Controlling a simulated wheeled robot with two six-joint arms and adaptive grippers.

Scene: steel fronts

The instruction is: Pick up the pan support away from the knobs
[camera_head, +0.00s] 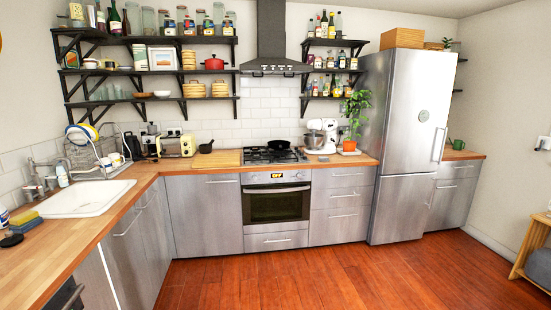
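The gas hob (273,162) is set in the wooden counter at the back, above the oven. Its black pan support (262,154) lies on the hob; at this size I cannot tell how many sections it has or where one ends. A black frying pan (279,145) sits on the rear part of the hob. The oven's control panel (277,176) has a lit display; the hob's knobs are too small to make out clearly. Neither of my grippers is in view.
A wooden board (220,159) lies left of the hob. The hood (273,45) hangs above. The wooden floor (330,275) before the oven is clear.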

